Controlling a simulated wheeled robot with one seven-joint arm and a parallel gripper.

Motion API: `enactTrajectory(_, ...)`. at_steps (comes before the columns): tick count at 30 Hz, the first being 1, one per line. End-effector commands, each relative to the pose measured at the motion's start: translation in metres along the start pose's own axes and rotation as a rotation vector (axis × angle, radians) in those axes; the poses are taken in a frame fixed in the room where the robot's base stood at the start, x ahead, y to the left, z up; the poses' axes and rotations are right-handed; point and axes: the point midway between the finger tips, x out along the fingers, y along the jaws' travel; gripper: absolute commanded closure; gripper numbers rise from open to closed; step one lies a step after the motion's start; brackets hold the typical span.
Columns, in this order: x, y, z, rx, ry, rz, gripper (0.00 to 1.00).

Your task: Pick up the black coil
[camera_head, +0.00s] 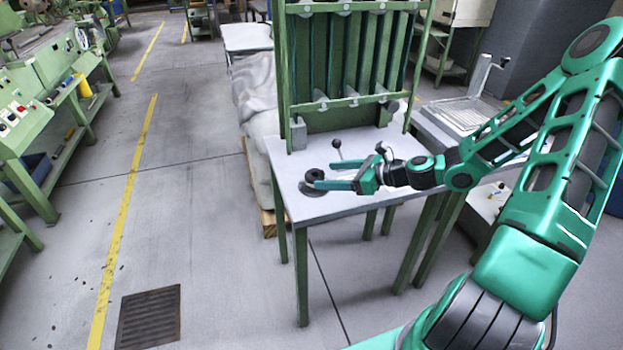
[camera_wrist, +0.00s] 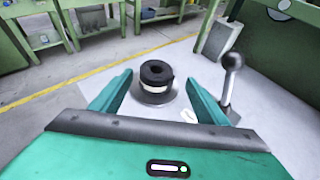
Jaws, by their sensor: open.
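In the head view the coil (camera_head: 314,174) is near the table's left front edge, partly covered by a gripper finger. My gripper (camera_head: 318,180) is open and level with the tabletop. In the wrist view its two green fingers (camera_wrist: 153,90) point toward the coil, one to each side, and the coil stands at or just past their tips. I cannot tell whether either finger touches it.
A lever with a black ball knob (camera_wrist: 232,62) stands right of the coil. A green rack (camera_head: 350,60) rises at the back of the table (camera_head: 345,207). A small white object (camera_wrist: 189,116) lies by the right finger. Open floor lies left of the table.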

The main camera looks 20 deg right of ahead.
Motion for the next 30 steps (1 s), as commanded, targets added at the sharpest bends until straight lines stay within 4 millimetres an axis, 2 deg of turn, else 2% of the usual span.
enactTrajectory(1, 0.011, 0.003, 0.001, -0.003, -0.001, 0.007, 0.32)
enactTrajectory(4, 0.026, 0.005, 0.002, -0.004, 0.0, 0.011, 0.32)
enactTrajectory(14, 0.048, 0.008, 0.003, -0.008, 0.002, 0.014, 0.32)
enactTrajectory(23, 0.088, 0.011, 0.007, -0.009, 0.001, 0.016, 0.32)
enactTrajectory(30, 0.092, 0.01, 0.006, -0.009, 0.002, 0.013, 0.32)
